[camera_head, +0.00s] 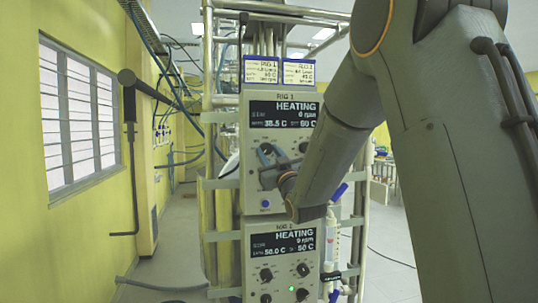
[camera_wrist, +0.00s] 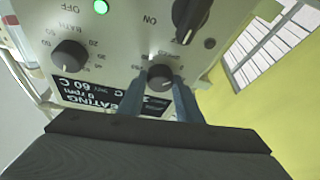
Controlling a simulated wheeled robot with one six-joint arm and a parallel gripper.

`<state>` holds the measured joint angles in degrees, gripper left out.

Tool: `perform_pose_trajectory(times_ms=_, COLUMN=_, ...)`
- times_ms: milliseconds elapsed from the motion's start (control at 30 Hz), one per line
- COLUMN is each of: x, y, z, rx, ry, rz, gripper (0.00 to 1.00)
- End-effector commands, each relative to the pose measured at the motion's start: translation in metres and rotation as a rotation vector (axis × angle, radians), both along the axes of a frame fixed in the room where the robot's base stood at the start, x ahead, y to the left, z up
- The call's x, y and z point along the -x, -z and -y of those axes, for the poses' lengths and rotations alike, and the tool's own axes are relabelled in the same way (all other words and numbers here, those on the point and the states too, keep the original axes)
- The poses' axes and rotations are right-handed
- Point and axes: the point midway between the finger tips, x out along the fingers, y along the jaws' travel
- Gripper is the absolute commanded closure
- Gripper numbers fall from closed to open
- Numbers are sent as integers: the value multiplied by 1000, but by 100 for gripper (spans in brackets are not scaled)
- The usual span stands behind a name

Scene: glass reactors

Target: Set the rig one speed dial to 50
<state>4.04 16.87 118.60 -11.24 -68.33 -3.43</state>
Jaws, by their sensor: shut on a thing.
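The rig one panel (camera_head: 255,195) is the upper white box on the rack. Its dark display (camera_head: 283,114) reads HEATING, 0 rpm, 38.5 C and 60 C. My gripper (camera_head: 267,155) is at the upper left dial of this panel. In the wrist view, which is upside down, its two blue-grey fingers are shut on the black speed dial (camera_wrist: 160,74), one on each side. Small numbers ring the dial, but the pointer's exact setting is too small to read. The fingers partly cover the display below the dial in that view.
The bath dial (camera_wrist: 69,55) is beside the speed dial, with a black on/off knob (camera_wrist: 190,14) and a lit green lamp (camera_wrist: 100,7) nearby. The rig two panel (camera_head: 255,280) is directly below, showing HEATING. A barred window (camera_head: 78,110) is on the left wall.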

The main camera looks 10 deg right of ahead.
Motion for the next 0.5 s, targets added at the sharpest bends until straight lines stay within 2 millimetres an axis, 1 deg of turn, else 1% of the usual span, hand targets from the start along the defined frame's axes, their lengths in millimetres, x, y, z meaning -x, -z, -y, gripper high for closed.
perform_pose_trajectory(times_ms=267, x=0, y=2, z=-3, rx=-84, ry=-2, rz=2, gripper=91)
perform_pose_trajectory(times_ms=500, x=-1, y=4, z=-5, rx=-263, ry=-4, rz=3, gripper=91)
